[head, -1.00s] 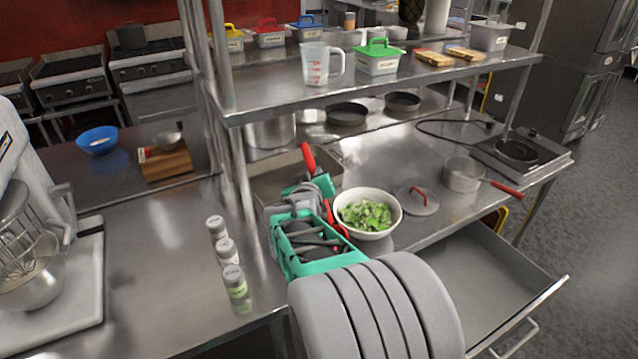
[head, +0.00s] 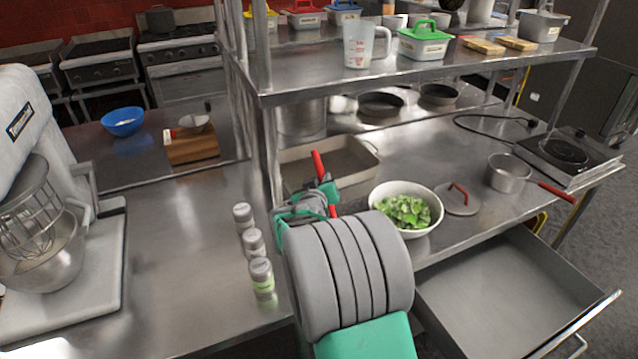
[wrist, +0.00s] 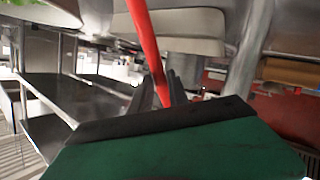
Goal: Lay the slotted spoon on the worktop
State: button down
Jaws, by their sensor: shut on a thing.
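The slotted spoon (head: 318,165) shows in the head view as a red handle rising above my gripper (head: 312,198). Its slotted end cannot be made out behind my arm. In the wrist view the red handle (wrist: 147,35) runs down from the top edge between the dark fingers of my gripper (wrist: 170,90), which is shut on it. The steel worktop (head: 185,235) has a wide bare stretch left of my arm. My gripper is over the worktop, in front of a shallow steel pan.
Several shakers (head: 254,243) stand left of my arm. A mixer (head: 40,190) stands at far left. A white bowl of greens (head: 432,205), a lid (head: 458,199) and a saucepan (head: 508,174) stand right. A drawer (head: 510,290) is open below. A shelf (head: 330,78) hangs above.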

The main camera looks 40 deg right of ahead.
jog(key=shift+f, duration=0.2)
jog(key=c, duration=1.3)
grip_release()
jog(key=shift+o, duration=0.2)
jog(key=shift+r, duration=0.1)
